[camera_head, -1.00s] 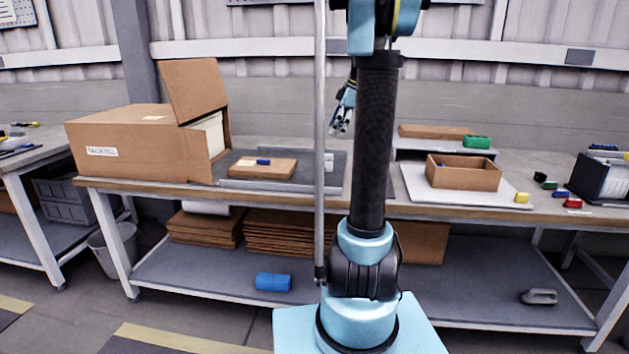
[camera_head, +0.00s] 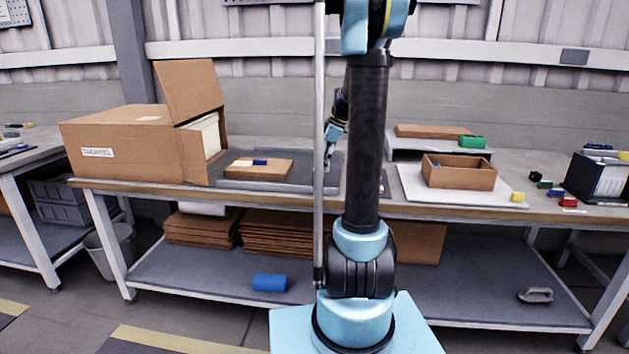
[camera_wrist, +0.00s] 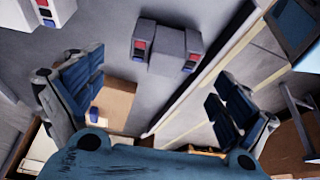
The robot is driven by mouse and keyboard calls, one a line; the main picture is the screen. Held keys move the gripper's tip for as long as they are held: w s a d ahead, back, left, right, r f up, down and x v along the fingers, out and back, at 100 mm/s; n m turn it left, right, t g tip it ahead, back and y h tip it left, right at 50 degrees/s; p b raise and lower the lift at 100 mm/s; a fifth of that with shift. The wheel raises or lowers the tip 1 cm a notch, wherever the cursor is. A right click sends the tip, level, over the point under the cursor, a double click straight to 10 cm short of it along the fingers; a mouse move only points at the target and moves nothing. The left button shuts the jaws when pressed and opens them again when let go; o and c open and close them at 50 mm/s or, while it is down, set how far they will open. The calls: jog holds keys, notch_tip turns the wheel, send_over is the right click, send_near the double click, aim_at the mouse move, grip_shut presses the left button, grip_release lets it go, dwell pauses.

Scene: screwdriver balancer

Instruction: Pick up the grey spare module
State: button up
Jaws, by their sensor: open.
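A grey module (camera_wrist: 165,47) with red and blue marked ends lies on the grey mat (camera_wrist: 105,35) in the wrist view. It sits beyond and between my fingers, not touching them as far as I can see. My gripper (camera_wrist: 157,88) is open and empty, with one blue-padded finger on each side. In the head view my gripper (camera_head: 330,152) hangs low over the right part of the mat (camera_head: 300,183). My arm and the pole hide the module there. A paler piece (camera_wrist: 47,12) with similar markings shows at the wrist view's upper left corner.
A brown block (camera_head: 258,169) with a small blue piece lies left on the mat, beside an open cardboard box (camera_head: 120,143). Right of my arm, a brown tray (camera_head: 458,173) stands on a white board (camera_head: 412,192). A green piece (camera_head: 472,142) lies behind it.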

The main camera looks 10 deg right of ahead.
aim_at(317, 171)
jog(key=shift+d+x, duration=0.15)
jog(key=shift+x, duration=0.85)
jog(key=shift+d+x, duration=0.1)
jog(key=shift+x, duration=0.95)
jog(key=shift+s+f, duration=0.1)
jog(key=shift+s, duration=0.05)
jog(key=c, duration=1.2)
